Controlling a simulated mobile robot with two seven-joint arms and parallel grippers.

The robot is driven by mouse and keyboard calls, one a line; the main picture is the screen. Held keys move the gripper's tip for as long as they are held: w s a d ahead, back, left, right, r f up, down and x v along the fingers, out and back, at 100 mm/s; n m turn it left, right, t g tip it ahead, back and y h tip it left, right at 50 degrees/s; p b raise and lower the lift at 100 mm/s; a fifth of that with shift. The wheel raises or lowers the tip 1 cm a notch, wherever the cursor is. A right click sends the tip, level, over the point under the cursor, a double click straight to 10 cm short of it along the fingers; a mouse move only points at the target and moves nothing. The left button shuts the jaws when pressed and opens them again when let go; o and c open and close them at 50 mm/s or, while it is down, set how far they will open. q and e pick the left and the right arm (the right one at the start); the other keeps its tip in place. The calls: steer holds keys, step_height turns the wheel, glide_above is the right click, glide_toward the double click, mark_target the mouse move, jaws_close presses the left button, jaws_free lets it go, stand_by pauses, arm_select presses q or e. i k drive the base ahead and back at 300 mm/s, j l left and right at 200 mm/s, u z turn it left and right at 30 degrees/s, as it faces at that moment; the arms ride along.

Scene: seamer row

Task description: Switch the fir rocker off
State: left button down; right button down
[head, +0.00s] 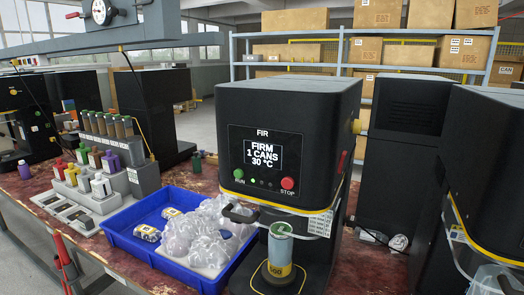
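The machine labelled FIR (290,110) is a black box on the bench, slightly right of centre in the head view. Its screen (263,155) reads "FIRM 1 CANS 30 °C". A green RUN button (239,173) and a red STOP button (287,183) sit below the screen, with small indicator lights between them. A narrow red part (341,161) shows edge-on on its right side; it may be the rocker, but its position cannot be told. A can (280,250) stands under the machine's head. Neither of my grippers is in view.
A blue tray (124,243) with bagged items and cans stands left of the machine. A rack of coloured bottles (96,170) is further left. Another black machine (487,160) stands close on the right, leaving a narrow gap. Shelves with boxes (430,54) are behind.

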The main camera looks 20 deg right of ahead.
mark_target(341, 166)
steer(key=k+l+z, duration=0.15)
steer(key=z, duration=1.1)
